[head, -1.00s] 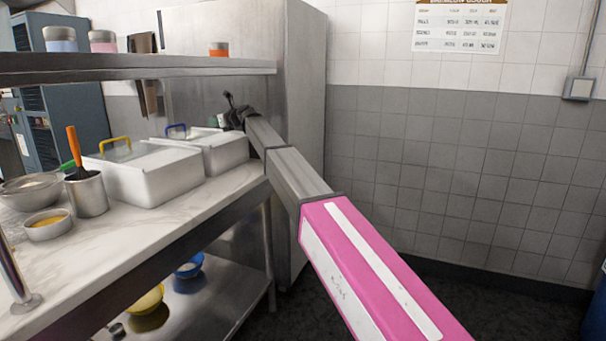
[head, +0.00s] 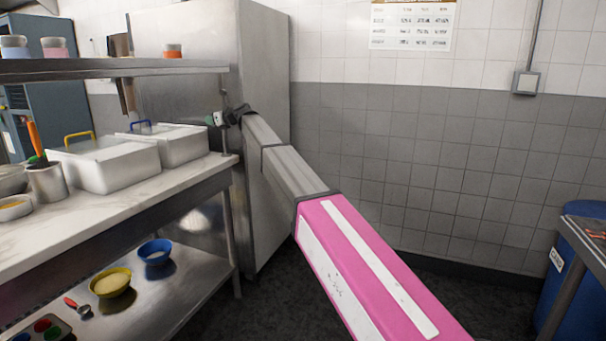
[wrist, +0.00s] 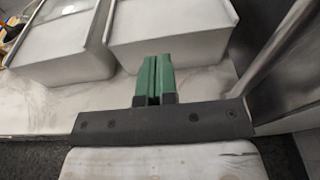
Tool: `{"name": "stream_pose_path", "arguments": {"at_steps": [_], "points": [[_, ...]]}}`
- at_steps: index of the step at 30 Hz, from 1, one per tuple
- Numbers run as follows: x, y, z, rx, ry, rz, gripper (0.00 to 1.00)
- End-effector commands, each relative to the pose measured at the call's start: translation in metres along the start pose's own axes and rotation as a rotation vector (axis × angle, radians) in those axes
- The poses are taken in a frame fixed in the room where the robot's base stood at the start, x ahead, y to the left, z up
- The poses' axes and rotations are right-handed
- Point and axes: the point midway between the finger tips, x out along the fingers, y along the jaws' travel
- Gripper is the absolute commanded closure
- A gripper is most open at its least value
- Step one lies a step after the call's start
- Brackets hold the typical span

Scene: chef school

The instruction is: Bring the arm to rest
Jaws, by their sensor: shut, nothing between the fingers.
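My arm stretches forward from the lower right of the head view, with a pink section and grey links. My gripper (head: 216,118) is at its far end, by the right end of the counter and in front of the steel cabinet. In the wrist view my gripper (wrist: 154,80) shows two green fingers held together, with nothing between them. The fingers point toward the counter's edge and the white bins. I cannot tell the exact gap between them and the nearer bin.
Two white lidded bins (head: 104,167) stand on the marble counter (head: 120,208) under a steel shelf (head: 110,69). A tall steel cabinet (head: 262,140) is behind my gripper. Yellow (head: 110,284) and blue (head: 155,252) bowls sit below. A blue barrel (head: 562,290) stands right. Floor between is clear.

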Motion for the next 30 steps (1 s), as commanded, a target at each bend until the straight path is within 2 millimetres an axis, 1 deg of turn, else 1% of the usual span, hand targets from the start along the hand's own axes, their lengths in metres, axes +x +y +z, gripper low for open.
{"name": "stream_pose_path", "arguments": {"at_steps": [1, 11, 17, 20, 23, 24, 26, 27, 29, 30], "points": [[0.0, 0.0, 0.0, 0.0, 0.0, 0.0, 1.0], [-0.023, -0.006, -0.048, -0.115, 0.067, -0.015, 1.0], [-0.047, -0.01, -0.095, -0.227, 0.135, -0.021, 1.0], [-0.064, -0.013, -0.126, -0.302, 0.183, -0.021, 1.0], [-0.086, -0.014, -0.163, -0.395, 0.243, -0.014, 1.0], [-0.098, -0.014, -0.183, -0.439, 0.274, -0.008, 1.0], [-0.119, -0.014, -0.214, -0.517, 0.326, 0.004, 1.0], [-0.133, -0.013, -0.237, -0.57, 0.364, 0.017, 1.0], [-0.156, -0.011, -0.269, -0.653, 0.421, 0.041, 1.0], [-0.171, -0.009, -0.291, -0.706, 0.458, 0.061, 1.0]]}}
